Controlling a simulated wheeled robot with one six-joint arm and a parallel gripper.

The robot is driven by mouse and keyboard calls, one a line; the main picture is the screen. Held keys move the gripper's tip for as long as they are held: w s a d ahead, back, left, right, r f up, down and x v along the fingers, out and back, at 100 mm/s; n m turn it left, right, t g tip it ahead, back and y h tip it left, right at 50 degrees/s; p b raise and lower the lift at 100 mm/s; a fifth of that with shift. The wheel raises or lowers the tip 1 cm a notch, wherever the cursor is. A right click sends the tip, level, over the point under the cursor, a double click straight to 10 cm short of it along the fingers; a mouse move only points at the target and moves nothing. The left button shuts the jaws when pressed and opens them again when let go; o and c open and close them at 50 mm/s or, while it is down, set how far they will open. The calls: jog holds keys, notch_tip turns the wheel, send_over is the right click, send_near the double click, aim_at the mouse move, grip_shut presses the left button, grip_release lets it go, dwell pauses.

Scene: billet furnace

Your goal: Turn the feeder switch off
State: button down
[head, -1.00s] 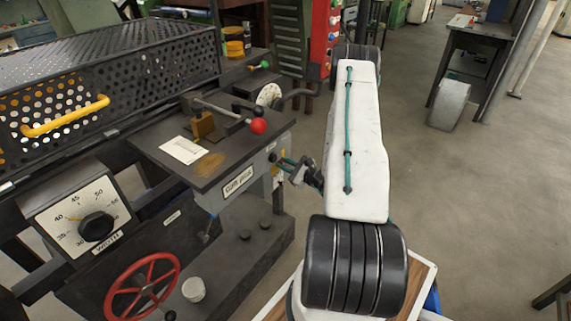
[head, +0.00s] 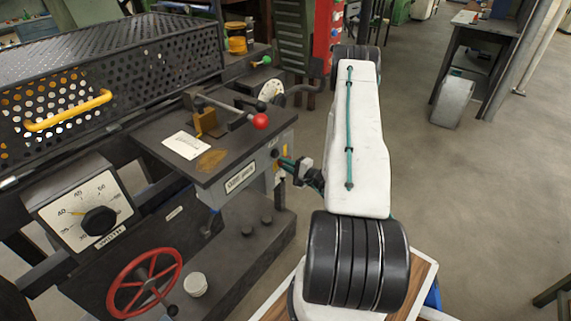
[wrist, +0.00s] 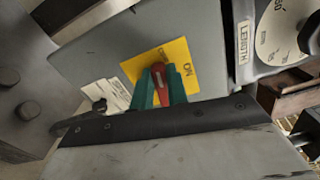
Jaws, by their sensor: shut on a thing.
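The feeder switch is a red handle (wrist: 160,76) on a yellow plate (wrist: 183,53) fixed to a grey panel. The plate reads ON at its right; more lettering by the handle is partly covered. My gripper (wrist: 160,92), with green fingers, is shut on the red handle, one finger on each side. The handle's lower part is hidden between the fingers. In the head view my gripper (head: 287,163) reaches the right side of the grey machine box, under the dark table top, and the switch itself is hard to make out there.
A red-knobbed lever (head: 260,121) stands above the table top (head: 217,166). A WIDTH dial (head: 97,207) and red handwheel (head: 144,283) are at the left. In the wrist view a LENGTH dial (wrist: 283,35) is close at the right.

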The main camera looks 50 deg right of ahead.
jog(key=shift+f+n, duration=0.2)
jog(key=shift+n, duration=0.7)
jog(key=c, duration=1.4)
grip_release()
jog(key=shift+s, duration=0.15)
jog(key=s, duration=0.7)
jog(key=shift+s+d, duration=0.3)
